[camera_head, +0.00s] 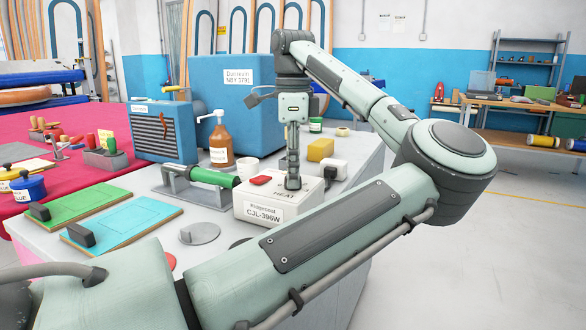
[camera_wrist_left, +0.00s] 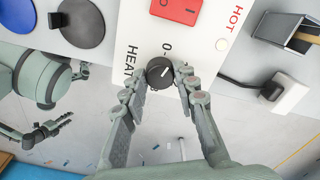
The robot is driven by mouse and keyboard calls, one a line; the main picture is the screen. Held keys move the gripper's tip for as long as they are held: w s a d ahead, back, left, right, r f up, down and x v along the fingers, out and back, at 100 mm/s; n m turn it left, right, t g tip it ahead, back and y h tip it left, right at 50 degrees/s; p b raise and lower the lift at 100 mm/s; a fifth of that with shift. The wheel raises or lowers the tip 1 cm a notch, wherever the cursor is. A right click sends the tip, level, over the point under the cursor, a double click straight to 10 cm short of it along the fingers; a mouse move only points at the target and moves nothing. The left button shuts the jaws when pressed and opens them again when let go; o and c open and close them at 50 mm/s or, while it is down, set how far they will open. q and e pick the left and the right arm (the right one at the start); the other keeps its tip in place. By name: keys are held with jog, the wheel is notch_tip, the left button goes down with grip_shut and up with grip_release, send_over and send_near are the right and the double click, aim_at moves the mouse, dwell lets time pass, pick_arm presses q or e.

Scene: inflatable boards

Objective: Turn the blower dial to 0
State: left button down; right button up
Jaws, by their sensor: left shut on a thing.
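The blower box (camera_head: 265,208) is white, with a red switch (camera_head: 261,180), the word HEAT and a label CJL-396W. It stands on the grey bench top. In the left wrist view its black round dial (camera_wrist_left: 160,72) has a white pointer line, slanted and not clearly lined up with the 0 mark printed just above it. My left gripper (camera_head: 292,184) points down onto the box and is shut on the dial, a finger on either side. In the head view the gripper hides the dial. My right gripper (camera_wrist_left: 52,129) shows small at the left of the left wrist view, its jaws unclear.
A green-handled tool (camera_head: 213,177) on a grey stand and a brown pump bottle (camera_head: 221,145) are left of the box. Green (camera_head: 74,206) and cyan (camera_head: 125,222) boards lie front left.

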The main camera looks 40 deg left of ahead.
pick_arm(q)
jog(key=shift+n, duration=1.6)
pick_arm(e)
jog(key=shift+w+f, duration=0.1)
jog(key=shift+f, duration=0.2)
jog(key=shift+w, duration=0.1)
pick_arm(q)
jog(key=c, duration=1.2)
grip_release()
jog(key=shift+o, duration=0.2)
jog(key=shift+r, duration=0.1)
notch_tip(320, 180, up, 12)
